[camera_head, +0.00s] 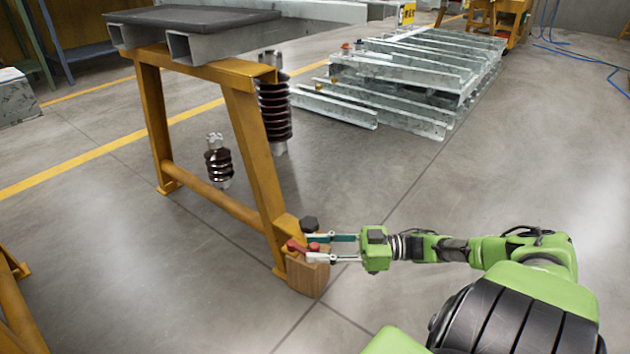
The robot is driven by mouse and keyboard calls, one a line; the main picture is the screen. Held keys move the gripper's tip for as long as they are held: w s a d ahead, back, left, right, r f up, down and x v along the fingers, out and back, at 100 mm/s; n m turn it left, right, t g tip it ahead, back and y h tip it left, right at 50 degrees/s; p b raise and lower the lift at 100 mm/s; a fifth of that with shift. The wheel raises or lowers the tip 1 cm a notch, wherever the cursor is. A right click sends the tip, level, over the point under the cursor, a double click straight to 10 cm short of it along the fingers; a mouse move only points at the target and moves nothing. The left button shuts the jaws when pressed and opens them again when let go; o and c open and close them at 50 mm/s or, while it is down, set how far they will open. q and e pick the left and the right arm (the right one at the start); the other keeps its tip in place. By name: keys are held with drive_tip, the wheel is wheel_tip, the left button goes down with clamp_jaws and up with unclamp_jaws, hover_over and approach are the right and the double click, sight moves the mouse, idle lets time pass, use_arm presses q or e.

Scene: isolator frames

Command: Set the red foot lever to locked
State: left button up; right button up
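The red foot lever (297,246) is at the foot of the yellow frame's near leg, above a wooden block (307,279). My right gripper (311,247) reaches in from the right at the lever. Its dark finger and its pale finger are apart, and the red tip of the lever shows between their ends. I cannot tell whether either finger touches the lever. The lever looks roughly level; its locked or unlocked state cannot be read from this view. My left gripper is not in view.
The yellow trestle frame (249,140) carries grey steel beams (198,45). Brown ribbed insulators (274,109) stand behind the frame. Stacked galvanized beams (405,80) lie farther back.

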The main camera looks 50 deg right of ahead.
drive_tip(key=v, duration=1.1)
